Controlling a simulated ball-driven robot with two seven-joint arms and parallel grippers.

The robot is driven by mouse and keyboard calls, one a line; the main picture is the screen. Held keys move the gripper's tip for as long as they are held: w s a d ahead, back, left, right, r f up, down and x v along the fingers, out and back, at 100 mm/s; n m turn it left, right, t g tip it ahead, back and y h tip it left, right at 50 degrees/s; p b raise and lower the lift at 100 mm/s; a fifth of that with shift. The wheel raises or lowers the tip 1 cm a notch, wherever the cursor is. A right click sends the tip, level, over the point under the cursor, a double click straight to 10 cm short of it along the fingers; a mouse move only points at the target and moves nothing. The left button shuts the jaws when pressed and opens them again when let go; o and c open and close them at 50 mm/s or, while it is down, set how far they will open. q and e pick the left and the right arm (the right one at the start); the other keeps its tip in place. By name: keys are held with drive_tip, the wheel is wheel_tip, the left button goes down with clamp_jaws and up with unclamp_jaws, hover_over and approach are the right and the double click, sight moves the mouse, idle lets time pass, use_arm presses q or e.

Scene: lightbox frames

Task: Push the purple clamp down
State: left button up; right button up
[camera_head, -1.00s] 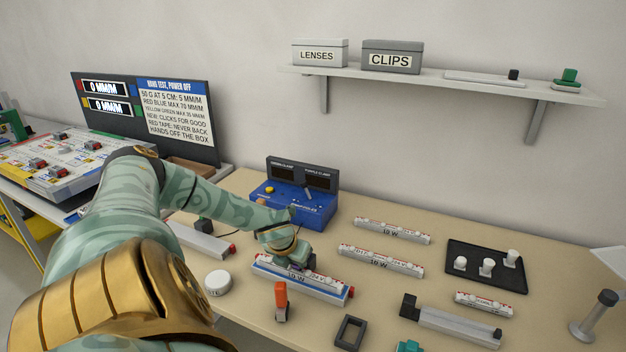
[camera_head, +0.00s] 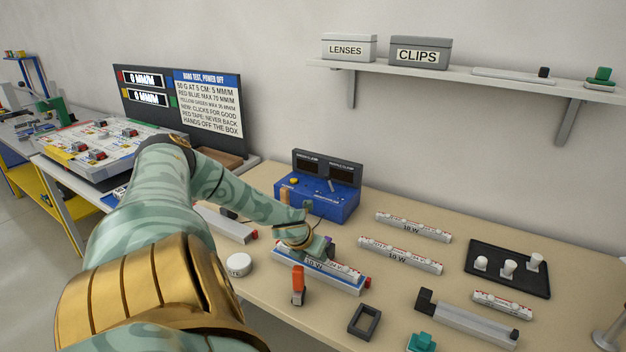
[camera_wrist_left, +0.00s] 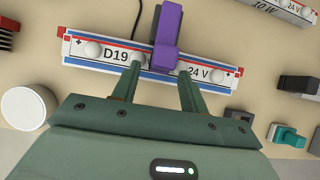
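In the left wrist view the purple clamp (camera_wrist_left: 168,30) lies across a white, red-and-blue-edged strip marked D19 and 24 V (camera_wrist_left: 90,51). I cannot tell whether its lever is up or down. My left gripper (camera_wrist_left: 158,71) points at the strip, its two fingers apart on either side of the clamp's near end, with nothing visible gripped between them. In the head view my left gripper (camera_head: 324,250) is low over the same strip (camera_head: 340,281) and hides most of the clamp. My right gripper is in neither view.
An orange clamp (camera_head: 298,284) stands upright at the strip's near side. A round white pot (camera_head: 238,265) is left of it and a dark frame (camera_head: 364,319) is right. A blue box with two displays (camera_head: 325,196) stands behind. Other strips (camera_head: 400,255) lie to the right.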

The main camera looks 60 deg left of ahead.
use_arm(q)
drive_tip(key=shift+r, duration=0.2)
drive_tip(key=shift+s+r, duration=0.1)
drive_tip(key=shift+r, duration=0.25)
drive_tip(key=p+v, duration=0.1)
drive_tip(key=v, duration=1.4)
drive_tip(key=shift+d+p, duration=0.2)
drive_tip(key=shift+p, duration=0.2)
drive_tip(key=shift+s, duration=0.1)
